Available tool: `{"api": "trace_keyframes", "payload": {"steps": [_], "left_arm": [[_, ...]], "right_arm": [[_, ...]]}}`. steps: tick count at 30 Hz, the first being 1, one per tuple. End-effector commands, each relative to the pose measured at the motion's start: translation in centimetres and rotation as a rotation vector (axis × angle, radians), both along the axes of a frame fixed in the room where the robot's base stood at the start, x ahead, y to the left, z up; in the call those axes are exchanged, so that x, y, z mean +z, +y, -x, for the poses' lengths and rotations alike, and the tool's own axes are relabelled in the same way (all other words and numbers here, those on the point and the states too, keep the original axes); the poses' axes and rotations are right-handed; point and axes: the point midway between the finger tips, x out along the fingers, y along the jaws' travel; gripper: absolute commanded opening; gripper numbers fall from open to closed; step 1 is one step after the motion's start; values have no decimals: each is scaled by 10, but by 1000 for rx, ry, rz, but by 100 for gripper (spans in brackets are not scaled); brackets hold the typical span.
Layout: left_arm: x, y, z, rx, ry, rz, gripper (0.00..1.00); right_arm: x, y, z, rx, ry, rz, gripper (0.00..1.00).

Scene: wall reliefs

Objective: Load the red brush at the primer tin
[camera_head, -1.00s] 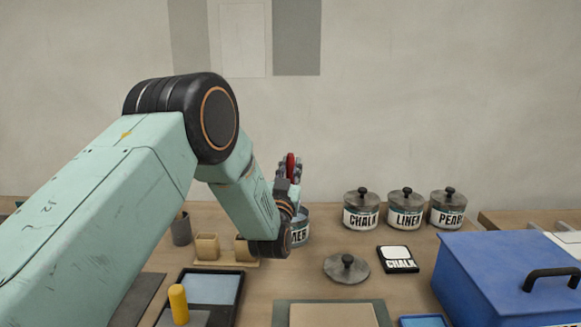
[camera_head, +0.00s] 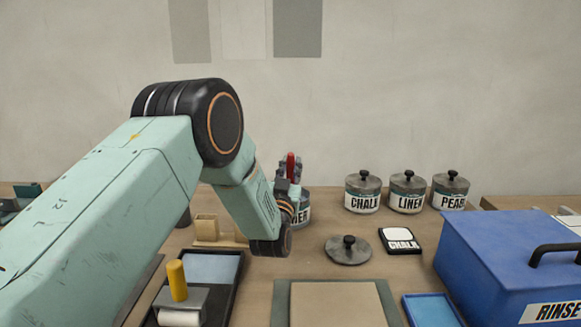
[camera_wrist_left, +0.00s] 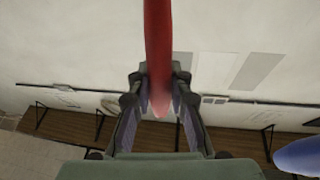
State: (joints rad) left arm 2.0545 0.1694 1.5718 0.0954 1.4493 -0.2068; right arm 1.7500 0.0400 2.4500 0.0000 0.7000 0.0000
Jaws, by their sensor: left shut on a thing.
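My left gripper (camera_head: 291,173) is shut on the red brush (camera_head: 291,160) and holds it above the primer tin. The red handle also shows between the fingers in the left wrist view (camera_wrist_left: 158,50). The brush's bristles are hidden behind my gripper and arm, so I cannot tell whether they are inside the tin. The primer tin (camera_head: 304,208) stands on the bench, partly covered by my left wrist; only the end of its label shows. A loose grey lid (camera_head: 348,251) lies on the bench to the right of the tin. My right gripper is not in view.
Lidded tins marked CHALK (camera_head: 362,194), LINEN (camera_head: 407,195) and PEARL (camera_head: 450,193) stand at the back. A CHALK card (camera_head: 400,241) lies before them. A blue box (camera_head: 510,262) fills the right. A tray with a yellow-handled roller (camera_head: 178,282) sits front left.

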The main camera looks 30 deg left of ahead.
Motion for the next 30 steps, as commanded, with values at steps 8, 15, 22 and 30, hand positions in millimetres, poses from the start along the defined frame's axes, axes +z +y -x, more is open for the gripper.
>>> {"api": "trace_keyframes", "payload": {"steps": [8,15,22,30], "left_arm": [[0,0,0,0,0,0,0],[-2,0,0,0,0,0,0],[-4,0,0,0,0,0,0],[-7,0,0,0,0,0,0]], "right_arm": [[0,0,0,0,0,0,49],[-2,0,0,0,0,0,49],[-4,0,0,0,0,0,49],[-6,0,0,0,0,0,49]]}}
